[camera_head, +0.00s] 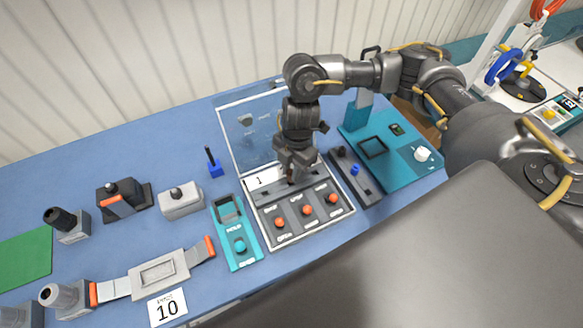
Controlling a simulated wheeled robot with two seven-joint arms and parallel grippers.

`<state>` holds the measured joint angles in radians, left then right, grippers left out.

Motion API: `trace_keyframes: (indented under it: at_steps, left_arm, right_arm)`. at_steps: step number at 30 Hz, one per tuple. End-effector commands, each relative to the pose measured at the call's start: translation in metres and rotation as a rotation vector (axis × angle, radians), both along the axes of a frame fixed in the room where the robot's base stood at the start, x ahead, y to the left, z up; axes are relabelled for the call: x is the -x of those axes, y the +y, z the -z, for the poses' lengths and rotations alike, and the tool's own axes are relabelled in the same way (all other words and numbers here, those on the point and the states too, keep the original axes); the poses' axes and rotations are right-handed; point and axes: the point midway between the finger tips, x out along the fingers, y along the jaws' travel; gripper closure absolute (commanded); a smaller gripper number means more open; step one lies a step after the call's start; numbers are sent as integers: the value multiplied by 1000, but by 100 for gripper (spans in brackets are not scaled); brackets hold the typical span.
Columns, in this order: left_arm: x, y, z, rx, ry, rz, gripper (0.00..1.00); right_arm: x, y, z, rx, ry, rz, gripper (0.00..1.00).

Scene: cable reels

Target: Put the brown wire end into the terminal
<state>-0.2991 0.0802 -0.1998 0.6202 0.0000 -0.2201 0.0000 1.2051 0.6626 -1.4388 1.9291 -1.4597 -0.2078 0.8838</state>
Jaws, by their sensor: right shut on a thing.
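My right gripper (291,177) points down at the back part of a grey panel (318,224) with a "1" label and several orange buttons. It is shut on a small dark brownish thing, which looks like the brown wire end. The fingers hide most of it. I cannot tell whether it touches the panel or is inside an opening. No part is clearly readable as the terminal; the spot under the fingers is hidden. My left gripper is not in view.
A clear raised lid (245,135) stands behind the panel. A teal device (237,245) is to its left, a dark block with a blue knob (355,170) and a teal station (400,160) to its right. Grey fixtures (160,272) fill the left. The blue table's back left is clear.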

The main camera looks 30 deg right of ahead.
Motion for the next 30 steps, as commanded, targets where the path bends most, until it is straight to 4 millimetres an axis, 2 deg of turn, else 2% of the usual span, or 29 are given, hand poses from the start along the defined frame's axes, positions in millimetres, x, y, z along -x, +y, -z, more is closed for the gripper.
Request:
trace_keyframes:
  at_steps: [7, 23, 30]
  left_arm:
    - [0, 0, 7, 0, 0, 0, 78]
    - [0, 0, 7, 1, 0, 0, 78]
    - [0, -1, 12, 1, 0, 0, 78]
  right_arm:
    - [0, 0, 11, 0, 0, 0, 100]
    - [0, 0, 13, 0, 0, 0, 100]
    - [0, 0, 21, -1, 0, 0, 100]
